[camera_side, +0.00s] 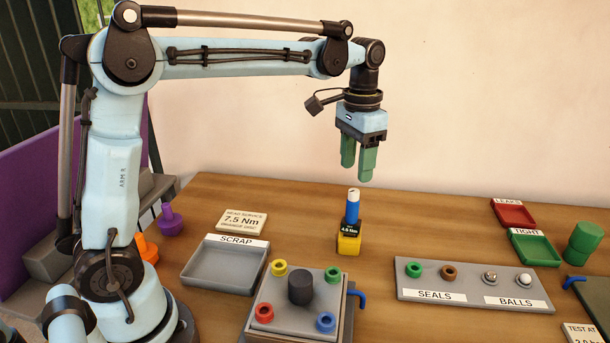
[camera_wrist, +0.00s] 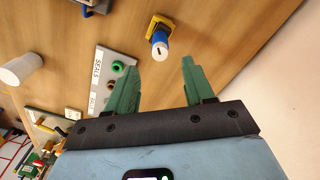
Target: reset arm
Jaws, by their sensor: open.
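My gripper (camera_side: 357,160) hangs from my arm above the wooden table, pointing down. Its green fingers are apart with nothing between them; they also show spread in the wrist view (camera_wrist: 162,80). Below the fingers, a blue tool with a white top (camera_side: 352,206) stands upright in a yellow and black holder (camera_side: 348,243) with a small display reading about 4.8 Nm. There is a clear gap between the fingertips and the tool. In the wrist view the tool (camera_wrist: 160,42) and its yellow holder (camera_wrist: 160,21) appear beyond the fingertips.
A SCRAP tray (camera_side: 226,278) looks empty. A grey block with coloured ports (camera_side: 290,325) stands at the front. The SEALS and BALLS rack (camera_side: 455,280) holds rings and balls. LEAKS (camera_side: 513,213) and TIGHT (camera_side: 534,248) trays and a green cylinder (camera_side: 583,243) are at right.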

